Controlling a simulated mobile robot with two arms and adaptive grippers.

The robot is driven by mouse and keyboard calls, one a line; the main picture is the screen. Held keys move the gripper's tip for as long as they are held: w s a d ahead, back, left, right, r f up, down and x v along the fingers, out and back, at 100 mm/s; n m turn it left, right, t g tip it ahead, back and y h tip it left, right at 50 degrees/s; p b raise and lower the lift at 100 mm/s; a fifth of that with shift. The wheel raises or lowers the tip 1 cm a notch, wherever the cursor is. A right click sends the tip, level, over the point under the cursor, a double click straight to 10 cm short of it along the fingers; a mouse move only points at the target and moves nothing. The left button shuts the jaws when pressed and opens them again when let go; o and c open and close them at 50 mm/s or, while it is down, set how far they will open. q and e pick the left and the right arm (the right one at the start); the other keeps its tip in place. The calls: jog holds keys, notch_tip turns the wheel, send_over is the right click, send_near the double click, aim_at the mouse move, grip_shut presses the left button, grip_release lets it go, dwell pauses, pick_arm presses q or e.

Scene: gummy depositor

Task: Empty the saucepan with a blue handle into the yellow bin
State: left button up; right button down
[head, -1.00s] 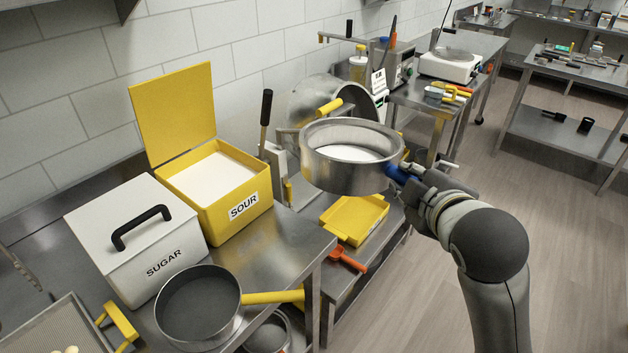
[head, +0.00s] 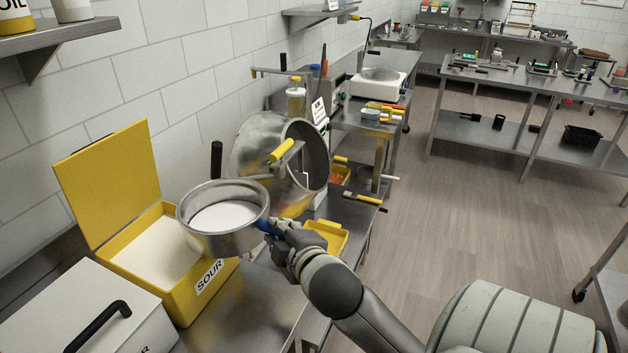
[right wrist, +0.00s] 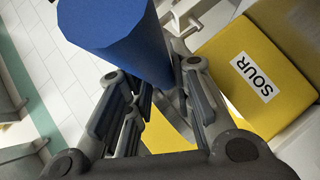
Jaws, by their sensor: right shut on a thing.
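The steel saucepan (head: 223,243) is in the head view, roughly upright and raised, with white contents (head: 228,214) inside. My right gripper (head: 279,233) is shut on its blue handle (head: 265,227); the handle also fills the top of the right wrist view (right wrist: 125,40). The yellow bin (head: 178,297), labelled SOUR, stands on the steel table with its lid open at the left and white material inside. It also shows in the right wrist view (right wrist: 262,70). In the head view the pan overlaps the bin's right rim. My left gripper is not in view.
A white sugar box (head: 85,310) with a black handle stands in front of the bin. A large tilted steel drum (head: 262,150) with a yellow handle is just behind the pan. A yellow tray (head: 328,236) lies behind my right gripper. Floor at the right is open.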

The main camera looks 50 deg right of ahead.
jog(key=s+d+h, duration=0.1)
jog(key=s+d, duration=0.4)
jog(key=shift+n+g+h, duration=0.3)
jog(key=shift+n+h, duration=0.1)
jog(key=shift+n, duration=0.1)
jog(key=shift+w+a+r+p, duration=0.25)
jog(key=shift+a+r+p, duration=0.1)
jog(key=shift+r+p, duration=0.4)
jog(key=shift+w+a+r+p, duration=0.3)
jog(key=shift+r+p, duration=0.3)
jog(key=shift+p, duration=0.35)
jog(key=shift+w+a+r+p, duration=0.25)
jog(key=shift+a+r+p, duration=0.1)
jog(key=shift+r+p, duration=0.4)
jog(key=shift+w+a+r+p, duration=0.2)
jog(key=shift+a+r+p, duration=0.1)
jog(key=shift+p, duration=0.05)
jog(key=shift+f, duration=0.1)
